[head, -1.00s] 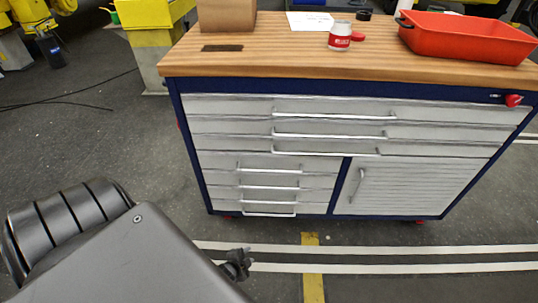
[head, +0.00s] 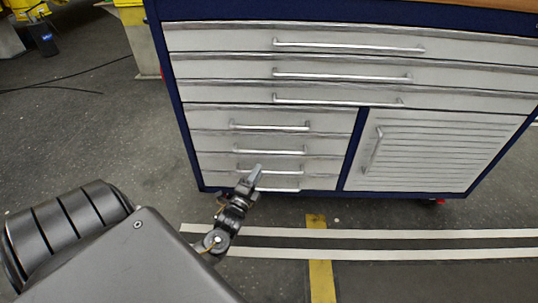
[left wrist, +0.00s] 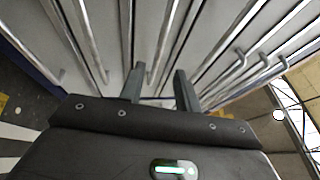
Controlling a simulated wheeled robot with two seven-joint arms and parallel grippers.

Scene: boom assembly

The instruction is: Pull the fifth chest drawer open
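The chest (head: 188,60) has three wide drawers above a stack of narrower drawers at lower left, each with a silver bar handle. The fifth drawer (head: 215,143) is in that lower left stack and looks closed. My left gripper (head: 257,172) is in front of the stack's lower drawers and hides part of the handles there. In the left wrist view its two fingers (left wrist: 160,88) are apart, with a handle bar (left wrist: 168,45) running through the gap between them in the picture. I cannot tell whether the fingers reach around it. My right gripper is not in view.
A louvred door (head: 420,150) with an upright handle is right of the narrow drawers. White lines (head: 400,233) and a yellow stripe (head: 319,265) mark the floor in front.

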